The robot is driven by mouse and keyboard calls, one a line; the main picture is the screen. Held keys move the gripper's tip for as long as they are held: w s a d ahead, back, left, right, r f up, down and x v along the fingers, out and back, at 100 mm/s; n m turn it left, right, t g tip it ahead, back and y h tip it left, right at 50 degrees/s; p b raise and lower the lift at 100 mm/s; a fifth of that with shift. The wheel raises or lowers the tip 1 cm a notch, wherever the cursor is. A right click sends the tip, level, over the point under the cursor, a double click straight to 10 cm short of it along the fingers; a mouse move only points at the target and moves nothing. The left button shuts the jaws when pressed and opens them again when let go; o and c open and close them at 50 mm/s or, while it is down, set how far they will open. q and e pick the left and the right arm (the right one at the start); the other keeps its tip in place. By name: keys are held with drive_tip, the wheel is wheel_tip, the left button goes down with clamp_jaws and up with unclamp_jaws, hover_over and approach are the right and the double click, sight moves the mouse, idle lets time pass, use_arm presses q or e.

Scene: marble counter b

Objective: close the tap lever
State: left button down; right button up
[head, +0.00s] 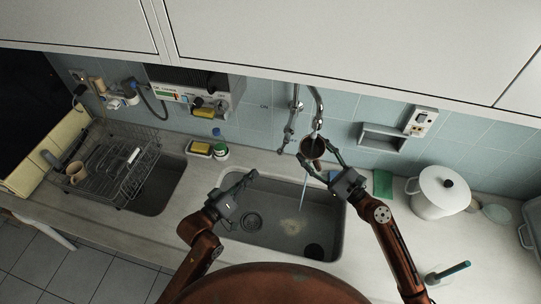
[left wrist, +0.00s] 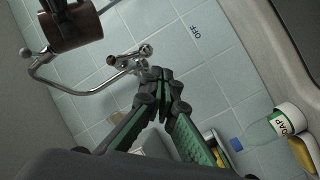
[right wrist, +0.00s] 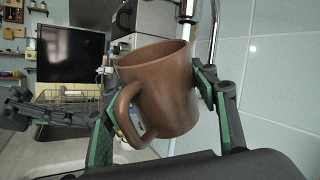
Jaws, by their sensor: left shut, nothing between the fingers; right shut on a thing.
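The chrome tap (head: 294,112) is on the tiled wall above the right sink basin, with its curved spout (head: 317,100) over a brown mug (head: 312,147). In the left wrist view, the tap body and lever (left wrist: 130,59) lie just beyond my left fingertips. My left gripper (head: 254,174) is shut and empty above the basin, apart from the tap in the head view. My right gripper (right wrist: 155,84) is shut on the brown mug (right wrist: 170,88), under the spout. A pale blue stream (head: 303,190) shows below the mug, and another (right wrist: 187,10) above it.
The word OFF (left wrist: 195,32) is on the wall tiles beside the tap. A soap bottle (head: 220,151) and yellow sponge (head: 200,148) stand behind the sink. A dish rack (head: 122,170) is at left, a white pot (head: 440,192) at right.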

sight(284, 144)
use_arm(q)
drive_tip(key=a+n+h, duration=0.1)
drive_tip(key=a+n, duration=0.4)
drive_tip(key=n, duration=0.4)
drive_tip(key=s+d+x, duration=0.2)
drive_tip(key=x, duration=1.1)
drive_tip(key=shift+r, duration=0.5)
drive_tip(key=shift+d, duration=0.15)
